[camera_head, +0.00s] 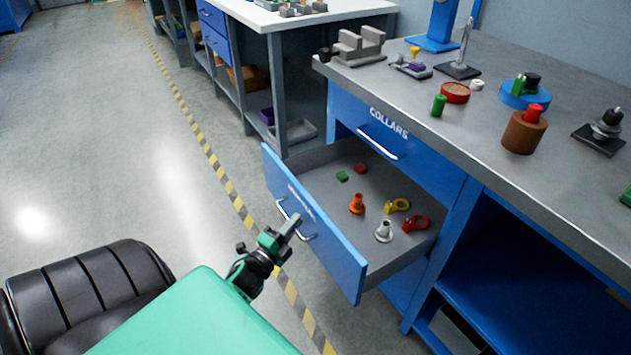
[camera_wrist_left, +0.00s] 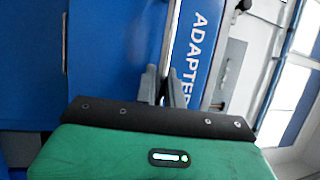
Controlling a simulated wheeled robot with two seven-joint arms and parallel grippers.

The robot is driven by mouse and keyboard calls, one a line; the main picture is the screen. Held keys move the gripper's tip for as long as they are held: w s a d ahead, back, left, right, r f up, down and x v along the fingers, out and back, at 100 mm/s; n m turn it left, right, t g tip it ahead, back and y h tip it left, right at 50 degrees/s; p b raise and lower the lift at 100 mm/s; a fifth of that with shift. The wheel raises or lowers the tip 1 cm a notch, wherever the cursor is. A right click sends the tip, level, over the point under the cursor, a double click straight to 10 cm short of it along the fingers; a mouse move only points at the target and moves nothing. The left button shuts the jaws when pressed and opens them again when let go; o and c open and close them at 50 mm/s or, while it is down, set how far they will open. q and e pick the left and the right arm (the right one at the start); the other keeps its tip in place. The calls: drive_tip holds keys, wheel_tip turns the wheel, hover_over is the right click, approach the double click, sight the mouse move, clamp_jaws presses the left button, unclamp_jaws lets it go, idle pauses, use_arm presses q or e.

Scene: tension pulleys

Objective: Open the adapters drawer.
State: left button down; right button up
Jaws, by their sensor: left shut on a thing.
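The adapters drawer (camera_head: 326,238) is the blue lower drawer under the bench, and it stands pulled out with its inside in view. Its front shows part of the word "ADAPTERS" in the left wrist view (camera_wrist_left: 203,60). My left gripper (camera_head: 293,226) is at the drawer's front, shut on the bar handle (camera_head: 305,232). In the left wrist view my left fingers (camera_wrist_left: 162,88) close around the handle (camera_wrist_left: 170,35). In the drawer lie an orange part (camera_head: 357,204), a grey part (camera_head: 384,232), a yellow part (camera_head: 398,205), a red part (camera_head: 417,223) and small green and red pieces. My right gripper is not in view.
The COLLARS drawer (camera_head: 390,140) above is shut. The grey bench top (camera_head: 470,120) carries a vise (camera_head: 357,47), a brown cylinder (camera_head: 524,132) and several other parts. A second bench (camera_head: 275,20) stands behind. The floor (camera_head: 130,170) at left is clear.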

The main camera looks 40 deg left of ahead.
use_arm(q)
drive_tip(key=s+a+p, duration=0.1)
drive_tip(key=s+a, duration=0.1)
drive_tip(key=s, duration=0.5)
drive_tip(key=shift+s+a, duration=0.15)
drive_tip(key=shift+s, duration=0.05)
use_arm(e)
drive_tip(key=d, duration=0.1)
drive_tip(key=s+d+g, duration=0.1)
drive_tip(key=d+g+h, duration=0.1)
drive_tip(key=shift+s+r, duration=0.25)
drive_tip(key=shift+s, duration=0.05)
use_arm(q)
drive_tip(key=c, duration=1.5)
unclamp_jaws()
drive_tip(key=v, duration=1.3)
drive_tip(key=shift+s, duration=0.4)
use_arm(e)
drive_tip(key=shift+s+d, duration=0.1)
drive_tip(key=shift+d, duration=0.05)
use_arm(q)
drive_tip(key=shift+f, duration=0.1)
